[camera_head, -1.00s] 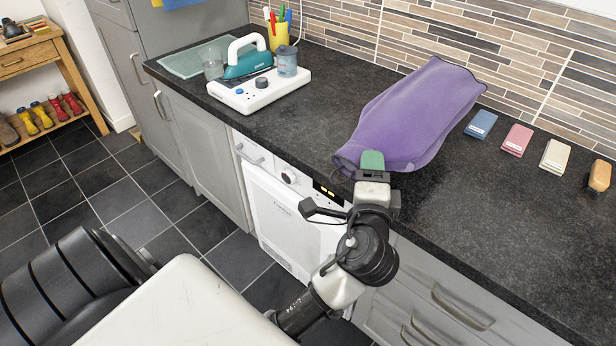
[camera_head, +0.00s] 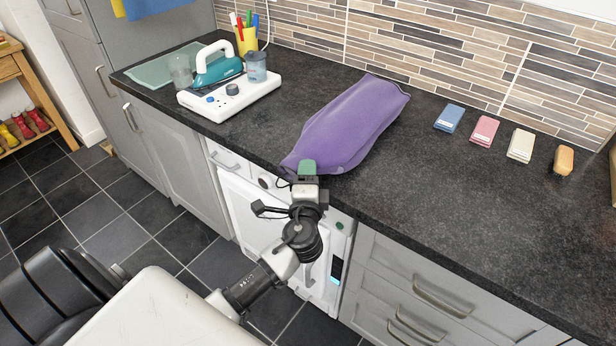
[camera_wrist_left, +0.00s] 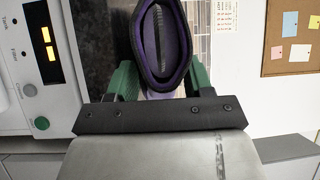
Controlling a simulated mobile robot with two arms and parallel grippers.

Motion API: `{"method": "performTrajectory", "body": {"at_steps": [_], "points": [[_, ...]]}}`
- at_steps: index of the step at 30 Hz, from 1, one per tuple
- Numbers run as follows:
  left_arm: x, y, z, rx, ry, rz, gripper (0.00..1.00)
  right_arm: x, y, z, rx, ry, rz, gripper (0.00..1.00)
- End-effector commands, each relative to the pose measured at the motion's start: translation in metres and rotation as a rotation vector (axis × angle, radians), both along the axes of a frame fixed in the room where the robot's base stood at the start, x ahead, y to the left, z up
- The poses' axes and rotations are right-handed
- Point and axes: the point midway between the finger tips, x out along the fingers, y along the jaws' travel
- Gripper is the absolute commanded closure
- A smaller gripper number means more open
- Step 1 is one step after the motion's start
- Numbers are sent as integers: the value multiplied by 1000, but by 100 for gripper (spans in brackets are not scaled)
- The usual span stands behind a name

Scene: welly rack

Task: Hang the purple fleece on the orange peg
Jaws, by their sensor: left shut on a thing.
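The purple fleece (camera_head: 352,122) stretches across the dark worktop in the head view, its near end at the front edge. My left gripper (camera_head: 307,168), with green fingertips, is shut on that near end. In the left wrist view the fleece (camera_wrist_left: 163,45) shows end-on as a purple rim around a dark inside, between the green fingers (camera_wrist_left: 160,84). The grip itself is partly hidden. The orange peg is not seen in either view. My right gripper is not in view.
On the worktop (camera_head: 430,190), a white board (camera_head: 230,97) with a teal iron (camera_head: 217,70) stands left of the fleece. Blue, pink and cream packs and an orange brush (camera_head: 564,160) lie right. A wooden rack (camera_head: 38,98) with boots stands far left. A noticeboard shows in the wrist view (camera_wrist_left: 292,60).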

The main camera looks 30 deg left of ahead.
Motion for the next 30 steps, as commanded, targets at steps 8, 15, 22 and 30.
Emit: {"method": "performTrajectory", "body": {"at_steps": [8, 15, 22, 30], "points": [[0, 0, -1, -2, -5, -1, 85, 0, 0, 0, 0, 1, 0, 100], [0, 0, -5, -2, -1, -1, 35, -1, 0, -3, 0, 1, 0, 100], [0, -1, -6, -2, 1, -1, 23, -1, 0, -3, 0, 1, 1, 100], [-1, -1, -8, -1, 6, -1, 23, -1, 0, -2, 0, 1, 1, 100]]}}
